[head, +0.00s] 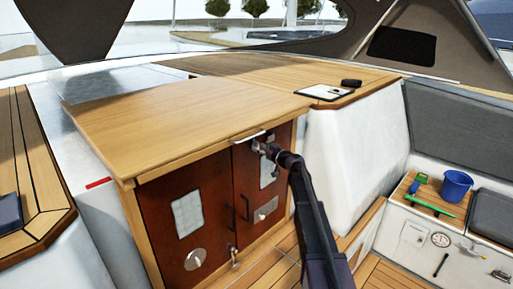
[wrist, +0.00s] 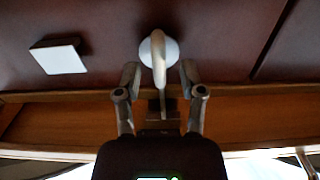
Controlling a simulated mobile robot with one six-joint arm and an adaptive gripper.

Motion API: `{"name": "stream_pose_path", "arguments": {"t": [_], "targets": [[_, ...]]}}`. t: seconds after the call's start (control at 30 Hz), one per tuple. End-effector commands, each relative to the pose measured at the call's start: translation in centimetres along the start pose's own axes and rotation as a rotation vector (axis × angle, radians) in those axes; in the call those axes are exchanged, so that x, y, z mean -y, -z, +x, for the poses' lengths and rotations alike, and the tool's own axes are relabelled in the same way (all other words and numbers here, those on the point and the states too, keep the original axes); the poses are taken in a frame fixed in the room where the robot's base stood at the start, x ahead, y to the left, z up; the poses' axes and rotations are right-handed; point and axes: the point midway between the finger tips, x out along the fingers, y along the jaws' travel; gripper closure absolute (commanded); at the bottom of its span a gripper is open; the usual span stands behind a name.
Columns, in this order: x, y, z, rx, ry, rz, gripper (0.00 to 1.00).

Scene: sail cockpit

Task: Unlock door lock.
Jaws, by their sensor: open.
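The door lock (wrist: 172,50) shows in the wrist view as a pale round base with a curved lever on a dark red-brown door (wrist: 105,60). My gripper (wrist: 159,74) is open, with one finger on each side of the lever's lower part. I cannot tell whether either finger touches it. In the head view my gripper (head: 262,148) is at the top of the right cabinet door (head: 248,180), just under the wooden counter (head: 190,110). There the gripper covers the lock.
The left cabinet door (head: 155,225) has a round silver plate (head: 195,259). Both doors have dark pull handles. A white, dark-edged fitting (wrist: 60,57) is beside the lock. On the right bench are a blue bucket (head: 456,186) and a green tool (head: 430,205).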

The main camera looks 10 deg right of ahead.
Motion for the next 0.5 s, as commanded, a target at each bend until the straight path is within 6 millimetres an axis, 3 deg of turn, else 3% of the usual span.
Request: {"name": "stream_pose_path", "arguments": {"t": [0.2, 0.5], "targets": [[0.0, 0.0, 1.7, 0.000, 0.000, 0.000, 0.49], [0.1, 0.0, 1.9, 0.000, 0.000, 0.000, 0.49]]}}
